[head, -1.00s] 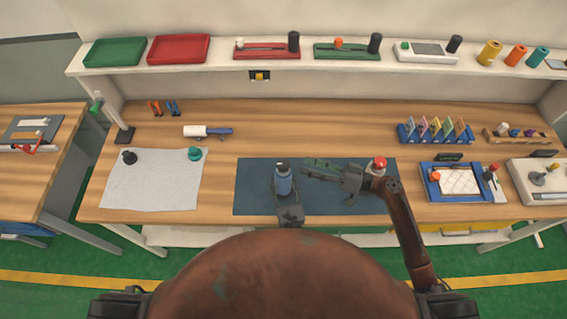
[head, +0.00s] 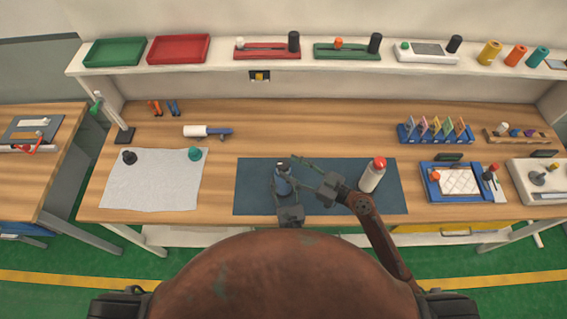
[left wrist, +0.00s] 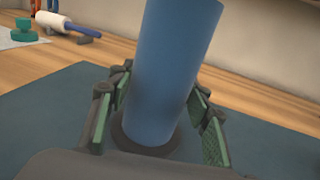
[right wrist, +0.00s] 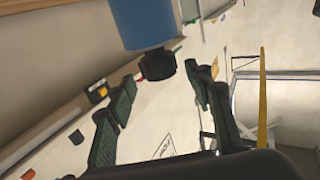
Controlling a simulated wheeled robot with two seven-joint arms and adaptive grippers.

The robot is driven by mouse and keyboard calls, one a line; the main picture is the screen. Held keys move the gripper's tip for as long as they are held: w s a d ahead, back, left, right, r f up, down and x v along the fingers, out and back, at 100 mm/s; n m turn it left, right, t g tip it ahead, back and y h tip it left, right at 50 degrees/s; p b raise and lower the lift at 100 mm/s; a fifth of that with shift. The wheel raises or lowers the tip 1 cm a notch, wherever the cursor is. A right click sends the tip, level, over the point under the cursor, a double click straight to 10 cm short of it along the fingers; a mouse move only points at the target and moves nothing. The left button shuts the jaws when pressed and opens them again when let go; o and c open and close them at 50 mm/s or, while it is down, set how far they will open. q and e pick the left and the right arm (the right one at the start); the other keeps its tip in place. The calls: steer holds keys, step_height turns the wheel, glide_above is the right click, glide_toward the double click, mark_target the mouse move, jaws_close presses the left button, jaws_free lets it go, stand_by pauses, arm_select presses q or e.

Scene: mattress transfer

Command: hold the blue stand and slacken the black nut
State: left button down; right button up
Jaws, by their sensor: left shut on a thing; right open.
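The blue stand (head: 283,185) is upright on the dark blue mat (head: 250,200). In the left wrist view its blue cylinder (left wrist: 165,70) rises from a dark round base, between the green-padded fingers of my left gripper (left wrist: 160,125). My left gripper (head: 287,197) is shut on the stand from the front. In the right wrist view the black nut (right wrist: 157,65) sits on the end of the blue cylinder, just past the open fingertips. The nut is mostly hidden in the head view.
A white bottle with a red cap (head: 372,177) stands on the mat right of my right gripper. A blue tray (head: 435,190) lies farther right. A pale cloth (head: 150,185) with a black knob and a green knob is at left. The mat's left part is clear.

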mark_target(283, 163)
steer(key=shift+x, duration=1.85)
steer(key=shift+c, duration=0.4)
steer(key=c, duration=1.1)
